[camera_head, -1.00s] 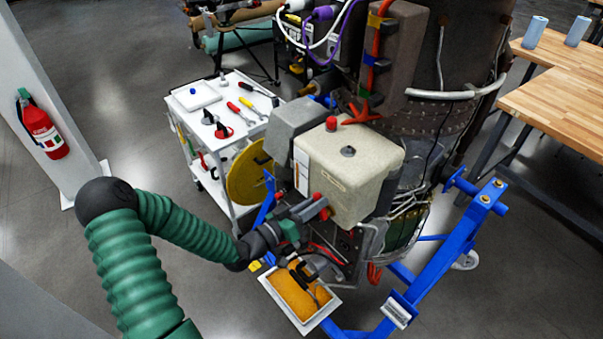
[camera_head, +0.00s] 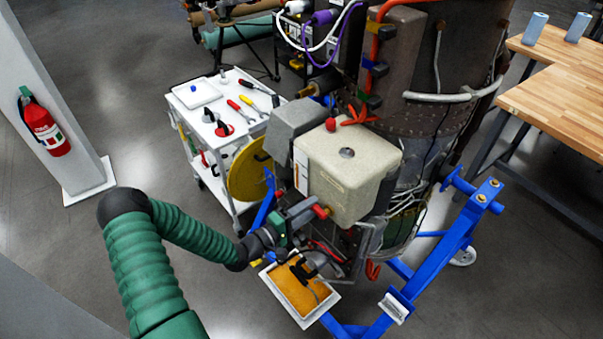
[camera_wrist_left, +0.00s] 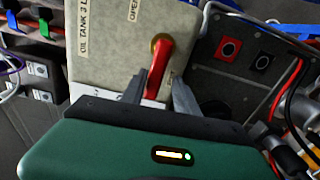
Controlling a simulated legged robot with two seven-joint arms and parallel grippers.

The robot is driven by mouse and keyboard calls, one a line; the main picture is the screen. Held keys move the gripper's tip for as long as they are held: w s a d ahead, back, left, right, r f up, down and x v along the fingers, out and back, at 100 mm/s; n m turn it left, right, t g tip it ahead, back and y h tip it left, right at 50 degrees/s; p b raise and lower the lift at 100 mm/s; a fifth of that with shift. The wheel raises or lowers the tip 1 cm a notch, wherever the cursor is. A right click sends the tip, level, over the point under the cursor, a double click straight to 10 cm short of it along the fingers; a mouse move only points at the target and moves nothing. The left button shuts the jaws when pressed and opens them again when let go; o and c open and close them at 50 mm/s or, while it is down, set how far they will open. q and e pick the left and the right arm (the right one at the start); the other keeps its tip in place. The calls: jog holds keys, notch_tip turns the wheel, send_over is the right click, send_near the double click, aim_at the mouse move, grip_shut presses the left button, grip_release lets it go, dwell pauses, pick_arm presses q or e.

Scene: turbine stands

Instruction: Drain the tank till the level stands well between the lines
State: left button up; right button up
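The oil tank is a beige box (camera_head: 365,185) with lettering on its face, which also shows in the wrist view (camera_wrist_left: 100,45). A narrow white strip (camera_head: 302,170) runs down its left side; its lines and level are too small to read. A red valve handle (camera_head: 320,211) sits low on the tank. In the wrist view the red handle (camera_wrist_left: 158,65) hangs from a brass pivot, between the fingers of my left gripper (camera_wrist_left: 158,92). The fingers are apart, with a gap on the right side of the handle. My right gripper is out of view.
A white-rimmed tray (camera_head: 322,311) holding orange-brown material lies below the tank. A blue stand (camera_head: 440,255) is on the right. A white tool cart (camera_head: 205,100) stands behind left, a wooden bench (camera_head: 560,100) at right. A red extinguisher (camera_head: 43,122) is far left.

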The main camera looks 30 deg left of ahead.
pick_arm(q)
jog(key=shift+o, duration=0.5)
jog(key=shift+w+a, duration=0.1)
jog(key=shift+w, duration=0.05)
jog(key=shift+r, duration=0.15)
jog(key=p+v, duration=0.1)
jog(key=v, duration=0.9)
